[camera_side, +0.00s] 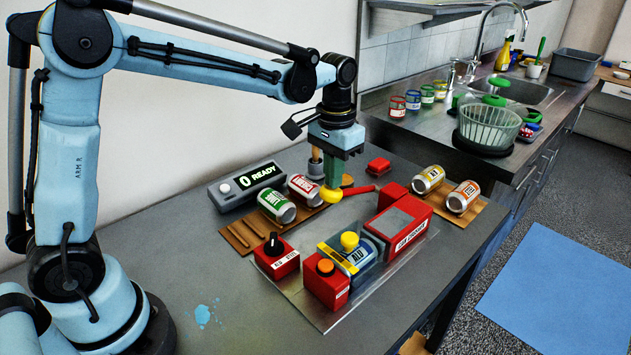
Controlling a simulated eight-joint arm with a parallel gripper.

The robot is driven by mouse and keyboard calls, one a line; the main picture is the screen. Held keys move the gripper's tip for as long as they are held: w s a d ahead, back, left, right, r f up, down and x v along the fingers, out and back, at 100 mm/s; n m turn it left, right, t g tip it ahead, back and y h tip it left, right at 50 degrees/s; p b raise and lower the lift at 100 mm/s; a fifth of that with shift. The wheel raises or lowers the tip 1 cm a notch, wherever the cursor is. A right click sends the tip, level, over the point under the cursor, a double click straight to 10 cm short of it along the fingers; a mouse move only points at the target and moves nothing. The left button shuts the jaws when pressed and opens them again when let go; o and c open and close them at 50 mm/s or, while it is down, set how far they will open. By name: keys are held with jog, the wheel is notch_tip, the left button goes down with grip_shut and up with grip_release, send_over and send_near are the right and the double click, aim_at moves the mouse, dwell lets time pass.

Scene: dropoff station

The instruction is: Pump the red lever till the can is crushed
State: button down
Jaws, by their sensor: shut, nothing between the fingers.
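The red lever (358,190) reaches left from a red block on the can crusher (398,228), lying nearly level. A blue piece labelled ALU (355,257), apparently the can, lies in the crusher's bed under a yellow knob (349,240); I see no clear crushing.
A display (246,185) reads "0 READY". A red selector box (276,258) and a red box with an orange button (326,279) stand in front. Loose cans lie on wooden boards left (275,205) and right (462,196). The front left table is mostly clear.

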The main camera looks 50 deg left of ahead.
aim_at(329, 198)
jog(key=shift+s+f, duration=0.2)
jog(key=shift+f, duration=0.45)
jog(key=shift+s+f, duration=0.2)
jog(key=shift+f, duration=0.45)
jog(key=shift+s+f, duration=0.15)
jog(key=shift+f, duration=1.2)
